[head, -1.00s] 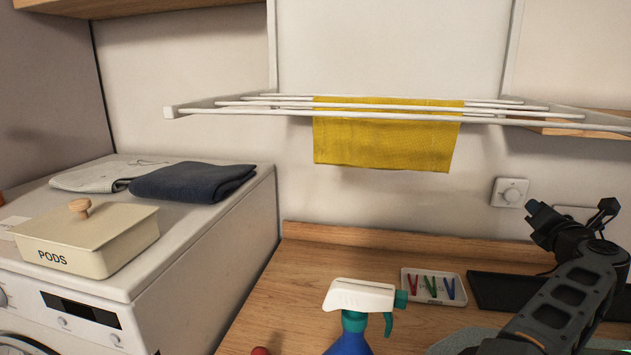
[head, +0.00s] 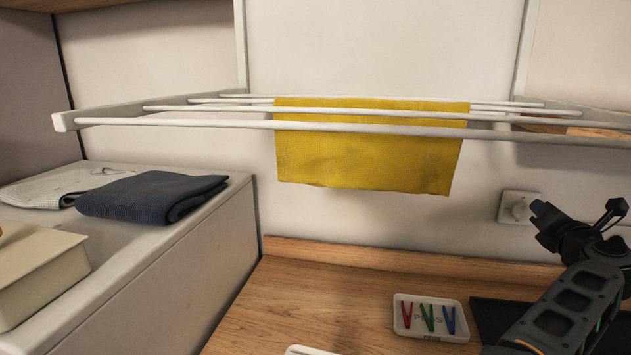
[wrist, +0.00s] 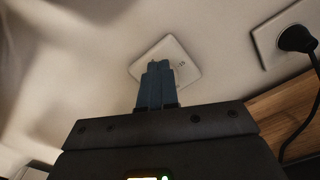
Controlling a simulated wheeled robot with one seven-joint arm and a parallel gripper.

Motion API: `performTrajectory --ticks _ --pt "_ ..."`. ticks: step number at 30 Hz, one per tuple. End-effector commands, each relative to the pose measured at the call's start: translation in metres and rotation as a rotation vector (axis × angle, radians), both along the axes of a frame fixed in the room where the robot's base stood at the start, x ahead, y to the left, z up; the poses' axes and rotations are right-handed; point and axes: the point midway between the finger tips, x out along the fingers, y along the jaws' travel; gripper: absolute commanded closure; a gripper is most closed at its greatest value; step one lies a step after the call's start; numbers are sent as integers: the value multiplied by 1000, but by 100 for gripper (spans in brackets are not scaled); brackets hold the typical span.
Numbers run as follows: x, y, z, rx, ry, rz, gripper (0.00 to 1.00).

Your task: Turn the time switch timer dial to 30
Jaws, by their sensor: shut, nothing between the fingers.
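The time switch is a white square plate with a round dial (head: 518,207) on the back wall, right of the yellow cloth. In the wrist view the plate (wrist: 186,62) is straight ahead, with its dial mostly hidden behind the fingers. My gripper (head: 540,208) is shut and empty, its blue fingertips pointing at the switch. In the wrist view the shut fingers (wrist: 155,70) overlap the plate. I cannot tell whether they touch the dial. The dial's setting is not readable.
A white drying rack (head: 345,126) with a yellow cloth (head: 370,150) juts out above. A socket with a black plug (wrist: 295,38) is right of the switch. A tray of pegs (head: 431,334) lies on the wooden counter (head: 310,300). A folded dark towel (head: 150,195) lies at left.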

Motion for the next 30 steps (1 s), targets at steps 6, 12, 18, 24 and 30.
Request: performTrajectory --ticks 6,12,18,24,30 --pt "16 -2 0 1 0 3 100" --pt "20 -3 0 0 1 3 100" --pt "20 -2 -1 0 1 4 100" --pt "20 -1 -2 1 2 5 100" --pt "21 -1 -3 1 3 5 100"
